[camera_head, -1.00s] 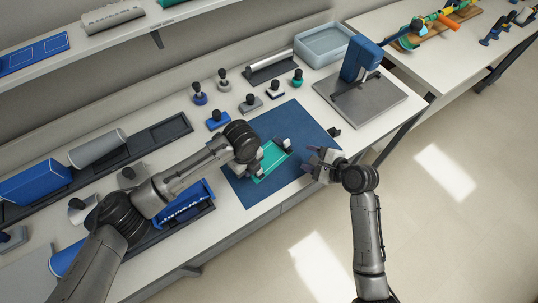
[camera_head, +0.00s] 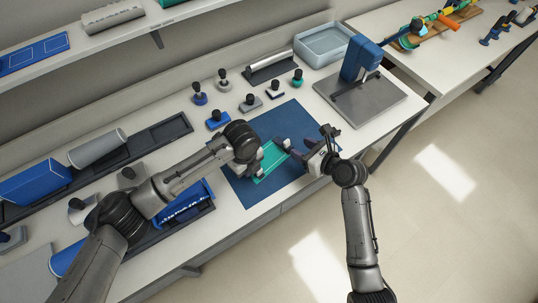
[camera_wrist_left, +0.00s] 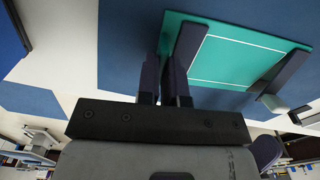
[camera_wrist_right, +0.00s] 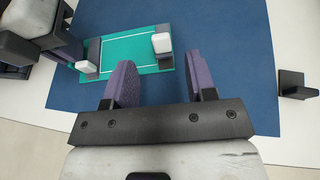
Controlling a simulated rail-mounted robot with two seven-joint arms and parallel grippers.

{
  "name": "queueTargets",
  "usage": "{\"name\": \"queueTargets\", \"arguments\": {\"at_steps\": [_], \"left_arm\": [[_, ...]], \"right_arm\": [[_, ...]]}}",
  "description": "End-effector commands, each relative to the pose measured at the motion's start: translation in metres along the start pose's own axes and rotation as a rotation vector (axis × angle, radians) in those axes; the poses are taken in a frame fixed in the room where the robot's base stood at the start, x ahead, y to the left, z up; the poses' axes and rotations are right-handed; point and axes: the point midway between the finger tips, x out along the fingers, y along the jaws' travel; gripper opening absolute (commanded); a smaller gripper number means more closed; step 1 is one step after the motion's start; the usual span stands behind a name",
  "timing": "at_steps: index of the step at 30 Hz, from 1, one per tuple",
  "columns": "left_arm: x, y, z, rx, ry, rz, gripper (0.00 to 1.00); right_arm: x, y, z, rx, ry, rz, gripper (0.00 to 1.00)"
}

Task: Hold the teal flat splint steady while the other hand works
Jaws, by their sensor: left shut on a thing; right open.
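The teal flat splint (camera_head: 268,163) lies on a blue mat (camera_head: 295,112). It has a white outline and dark bars with pale blocks near its ends. In the left wrist view the splint (camera_wrist_left: 235,58) is beside my left gripper (camera_wrist_left: 163,70), whose fingers are close together at its near edge. My left arm hides part of this end in the head view. My right gripper (camera_head: 305,153) is open and empty at the splint's right end. In the right wrist view the splint (camera_wrist_right: 130,50) lies just beyond the open fingers of my right gripper (camera_wrist_right: 160,80), apart from them.
A dark bracket (camera_wrist_right: 292,84) sits beside the mat. A blue press with a grey base (camera_head: 365,102) stands at right. Several stamp-like tools stand behind the mat, near a pale blue tray (camera_head: 322,42). Blue bins are at left. The mat's front right is clear.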

Motion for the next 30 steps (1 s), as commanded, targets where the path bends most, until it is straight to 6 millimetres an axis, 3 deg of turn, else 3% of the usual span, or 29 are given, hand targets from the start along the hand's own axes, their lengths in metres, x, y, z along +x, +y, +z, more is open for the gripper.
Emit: {"name": "queueTargets", "arguments": {"at_steps": [15,22,30], "left_arm": [[0.0,0.0,0.0,0.0,0.0,0.0,0.0],[0.0,0.0,0.0,0.0,0.0,0.0,0.0],[0.0,0.0,0.0,0.0,0.0,0.0,0.0]], "right_arm": [[0.068,0.0,0.0,-0.002,0.001,0.0,0.51],[0.085,0.0,0.0,-0.001,0.0,0.001,0.51],[0.09,0.0,0.0,-0.002,0.0,0.0,0.51]]}}
